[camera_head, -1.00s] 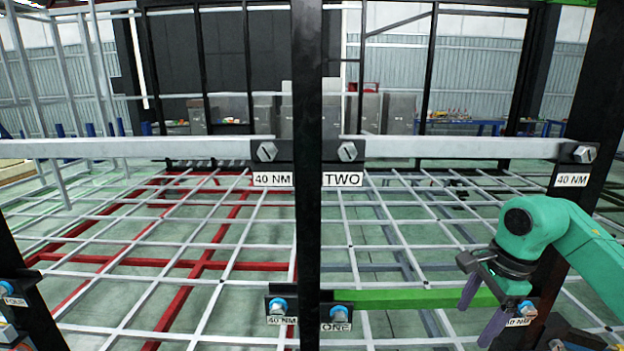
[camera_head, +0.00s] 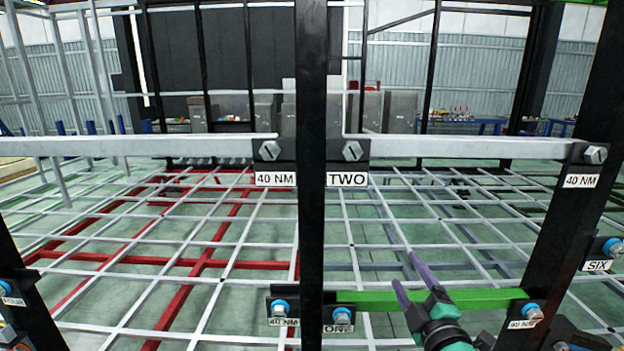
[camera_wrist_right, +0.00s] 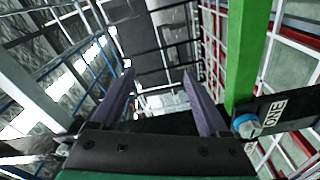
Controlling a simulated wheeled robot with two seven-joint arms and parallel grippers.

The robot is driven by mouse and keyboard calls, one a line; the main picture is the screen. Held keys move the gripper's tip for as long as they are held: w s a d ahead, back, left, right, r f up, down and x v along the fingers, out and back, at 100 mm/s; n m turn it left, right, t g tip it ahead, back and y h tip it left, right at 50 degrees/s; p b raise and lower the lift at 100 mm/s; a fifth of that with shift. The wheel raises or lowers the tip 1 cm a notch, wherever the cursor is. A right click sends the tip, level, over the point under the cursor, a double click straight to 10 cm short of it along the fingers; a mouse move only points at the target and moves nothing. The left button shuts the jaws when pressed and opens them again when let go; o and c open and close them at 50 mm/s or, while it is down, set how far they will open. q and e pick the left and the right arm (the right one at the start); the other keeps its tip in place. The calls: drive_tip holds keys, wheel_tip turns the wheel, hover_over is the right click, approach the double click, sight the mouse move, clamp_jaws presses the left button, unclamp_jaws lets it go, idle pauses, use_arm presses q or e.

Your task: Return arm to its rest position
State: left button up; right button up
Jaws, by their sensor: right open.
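My right gripper (camera_head: 413,270) is at the lower right of the head view, its two purple fingers spread apart and pointing up and away. Nothing is between them. The gripper overlaps the green bar (camera_head: 470,299) in the picture, between the bolt by the ONE label and the bolt at the right post. In the right wrist view the open fingers (camera_wrist_right: 158,85) point ahead, with the green bar (camera_wrist_right: 245,60) close on their right. Most of my right arm is below the frame. My left gripper is not in view.
A black post (camera_head: 311,120) stands in the middle, and another post (camera_head: 570,150) stands at the right. A grey crossbar (camera_head: 460,147) spans above the gripper. Bolts with blue heads (camera_head: 341,309) sit by the ONE label. A white lattice (camera_head: 190,270) fills the floor area behind.

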drive_tip(key=s+d+f+m+g+h, duration=0.1)
drive_tip(key=s+d+f+m+g, duration=0.3)
drive_tip(key=f, duration=0.5)
drive_tip(key=s+d+f+m+g+h, duration=0.1)
drive_tip(key=s+f+m+g, duration=0.4)
drive_tip(key=f, duration=0.3)
drive_tip(key=s+f+m+g+y, duration=0.1)
drive_tip(key=s+f+m+g, duration=0.2)
drive_tip(key=s, duration=0.4)
drive_tip(key=s+f+m+g, duration=0.1)
drive_tip(key=s+f+g, duration=0.1)
drive_tip(key=s+f, duration=0.35)
drive_tip(key=s+f+g+b, duration=0.1)
drive_tip(key=s+f+b, duration=0.15)
drive_tip(key=f, duration=1.15)
drive_tip(key=s+f+g+b, duration=0.1)
drive_tip(key=s+f, duration=0.2)
drive_tip(key=f, duration=1.2)
drive_tip(key=s+d+f+g+b, duration=0.1)
drive_tip(key=s+d+f+b, duration=0.1)
drive_tip(key=s+f, duration=1.2)
drive_tip(key=shift+s+n, duration=0.3)
drive_tip(key=shift+s, duration=0.3)
